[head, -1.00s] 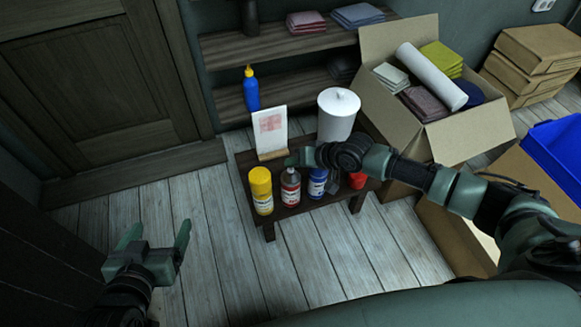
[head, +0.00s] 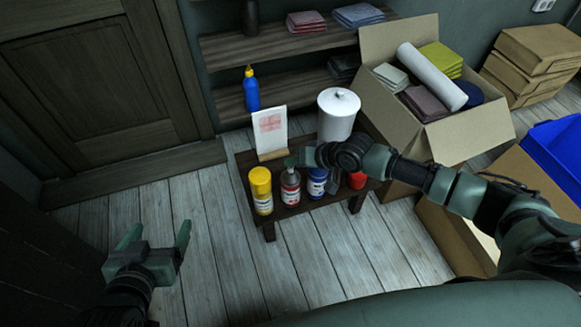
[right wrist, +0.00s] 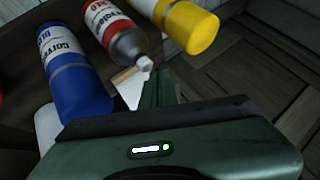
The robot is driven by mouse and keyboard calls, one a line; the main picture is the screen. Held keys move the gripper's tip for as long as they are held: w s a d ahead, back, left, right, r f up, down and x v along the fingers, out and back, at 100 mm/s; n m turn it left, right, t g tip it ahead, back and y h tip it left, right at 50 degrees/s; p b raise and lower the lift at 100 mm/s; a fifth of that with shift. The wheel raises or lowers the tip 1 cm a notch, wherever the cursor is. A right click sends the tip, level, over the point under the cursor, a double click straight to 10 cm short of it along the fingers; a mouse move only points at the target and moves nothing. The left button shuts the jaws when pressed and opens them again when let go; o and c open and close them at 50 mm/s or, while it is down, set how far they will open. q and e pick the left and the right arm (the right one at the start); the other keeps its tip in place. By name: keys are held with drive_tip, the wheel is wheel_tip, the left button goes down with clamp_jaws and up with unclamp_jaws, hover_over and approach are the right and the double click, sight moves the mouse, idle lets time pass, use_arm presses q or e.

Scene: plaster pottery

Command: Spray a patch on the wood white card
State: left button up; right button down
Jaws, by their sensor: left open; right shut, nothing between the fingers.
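The white card (head: 270,126) stands upright in a small wood base (head: 273,155) on a low dark table (head: 243,160). It carries a pale red patch; a white corner (right wrist: 130,92) shows in the right wrist view. In front stand a yellow can (head: 261,190), a red-labelled can (head: 290,188) with a grey top and white nozzle, and a blue can (head: 317,182). My right gripper (head: 294,160) is shut and empty, just above and behind the red-labelled can's top. Whether it touches the nozzle (right wrist: 146,63) I cannot tell. My left gripper (head: 156,240) is open and empty above the floor.
A white lidded canister (head: 338,115) stands behind my right gripper. A red item (head: 357,180) is partly hidden by that arm. An open cardboard box (head: 455,135) stands to the right, shelves (head: 290,88) behind. The floor left of the table is clear.

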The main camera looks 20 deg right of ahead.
drive_tip(key=shift+f, duration=0.2)
idle(0.4)
drive_tip(key=shift+f, duration=0.25)
idle(0.3)
drive_tip(key=shift+r+p, duration=0.2)
drive_tip(key=shift+p, duration=0.15)
use_arm(q)
drive_tip(key=s+a+f+g+y, duration=0.1)
drive_tip(key=s+a+f+g, duration=0.1)
drive_tip(key=s+f+g, duration=0.1)
drive_tip(key=shift+s+f+g+p, duration=0.4)
drive_tip(key=shift+s+f, duration=0.35)
drive_tip(key=shift+s, duration=0.4)
use_arm(e)
drive_tip(key=shift+r, duration=0.2)
